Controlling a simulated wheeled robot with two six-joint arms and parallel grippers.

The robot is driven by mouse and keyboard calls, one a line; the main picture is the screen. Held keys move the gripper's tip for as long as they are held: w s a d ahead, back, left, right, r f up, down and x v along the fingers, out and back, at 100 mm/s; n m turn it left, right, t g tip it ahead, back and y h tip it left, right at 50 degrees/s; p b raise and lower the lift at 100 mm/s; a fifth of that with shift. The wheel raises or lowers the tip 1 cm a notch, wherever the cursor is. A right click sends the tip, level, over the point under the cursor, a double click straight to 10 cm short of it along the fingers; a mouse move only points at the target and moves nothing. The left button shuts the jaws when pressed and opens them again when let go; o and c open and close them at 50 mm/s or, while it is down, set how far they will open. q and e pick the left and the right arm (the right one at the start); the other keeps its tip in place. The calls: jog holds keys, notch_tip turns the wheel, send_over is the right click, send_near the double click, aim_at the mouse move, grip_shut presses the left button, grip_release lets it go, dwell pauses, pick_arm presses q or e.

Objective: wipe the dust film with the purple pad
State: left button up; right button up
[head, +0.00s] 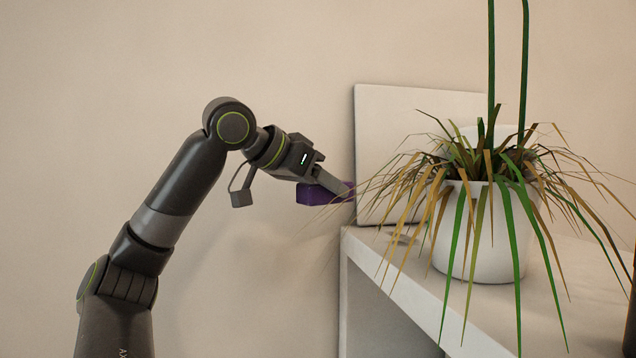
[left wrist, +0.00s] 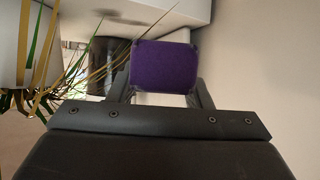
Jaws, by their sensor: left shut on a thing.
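The purple pad (head: 318,194) is held in my left gripper (head: 333,184), at the left end of the white shelf top and in front of the wall. In the left wrist view the pad (left wrist: 164,66) sits between the two fingers of my left gripper (left wrist: 165,90), which is shut on it. Plant leaves partly hide the fingertips in the head view. My right gripper is not in view.
A potted plant (head: 485,235) with long drooping leaves stands on the white shelf (head: 400,290), close to the right of my left gripper. A pale upright panel (head: 400,120) stands behind it. The space left of the shelf is free.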

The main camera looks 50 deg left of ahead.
aim_at(377, 238)
pick_arm(q)
jog(key=w+f, duration=0.1)
jog(key=w+d+f, duration=0.1)
jog(key=w, duration=0.1)
jog(key=w+d+f, duration=0.1)
jog(key=f, duration=0.1)
jog(key=shift+w+d, duration=0.25)
jog(key=shift+w, duration=0.1)
jog(key=w+p, duration=0.1)
jog(key=w+d+p, duration=0.1)
jog(key=w+p, duration=0.1)
jog(key=shift+d+f+p, duration=0.3)
jog(key=shift+f+p, duration=0.1)
jog(key=shift+w+d+f+p, duration=0.3)
jog(key=shift+w+f+p, duration=0.15)
jog(key=shift+w, duration=0.2)
jog(key=shift+f+b, duration=0.5)
jog(key=shift+f, duration=0.1)
